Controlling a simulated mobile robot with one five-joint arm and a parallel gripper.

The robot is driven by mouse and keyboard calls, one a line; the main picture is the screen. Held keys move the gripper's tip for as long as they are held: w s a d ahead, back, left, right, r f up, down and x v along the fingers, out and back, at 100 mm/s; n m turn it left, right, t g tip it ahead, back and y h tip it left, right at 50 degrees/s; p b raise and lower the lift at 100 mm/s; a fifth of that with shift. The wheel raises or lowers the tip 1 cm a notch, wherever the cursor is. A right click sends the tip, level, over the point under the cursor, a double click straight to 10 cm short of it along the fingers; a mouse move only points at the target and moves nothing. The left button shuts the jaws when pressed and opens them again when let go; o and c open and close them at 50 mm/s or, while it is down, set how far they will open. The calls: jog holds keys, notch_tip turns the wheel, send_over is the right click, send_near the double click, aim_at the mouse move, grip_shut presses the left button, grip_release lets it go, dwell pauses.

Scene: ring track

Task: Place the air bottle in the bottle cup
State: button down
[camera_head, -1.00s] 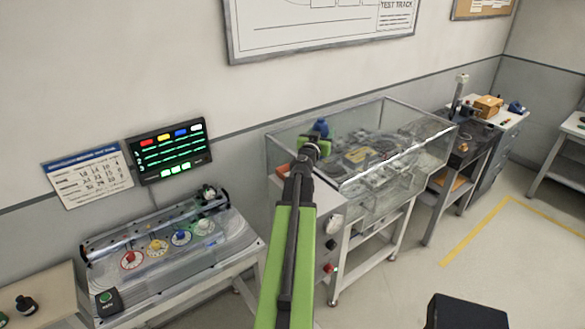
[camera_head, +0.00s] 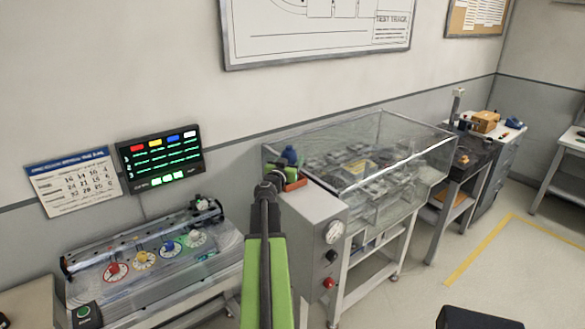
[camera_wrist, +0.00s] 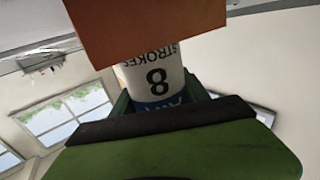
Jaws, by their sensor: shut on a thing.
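The air bottle shows in the head view as a blue top (camera_head: 289,156) above my gripper (camera_head: 287,173). In the wrist view it is a white body (camera_wrist: 154,82) with "STROKES", the number 8 and a blue band. My gripper (camera_wrist: 155,105) is shut around the bottle, its green jaws beside the blue band. The orange bottle cup (camera_head: 299,184) sits on the grey cabinet's near top edge, right at the bottle. In the wrist view the orange cup (camera_wrist: 145,30) covers the bottle's far end. Whether that end is inside the cup or behind its wall, I cannot tell.
A clear-covered track case (camera_head: 385,150) stands just right of the cup. The grey cabinet (camera_head: 312,215) has a gauge and knobs on its side. A control console (camera_head: 150,255) with coloured dials stands at left. Open floor (camera_head: 400,290) lies at right.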

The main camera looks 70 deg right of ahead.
jog(key=shift+f, duration=0.2)
jog(key=c, duration=0.6)
grip_release()
jog(key=shift+r, duration=0.1)
jog(key=shift+o, duration=0.2)
jog(key=shift+r+p, duration=0.2)
jog(key=shift+p, duration=0.1)
jog(key=a, duration=1.2)
jog(key=shift+s, duration=0.15)
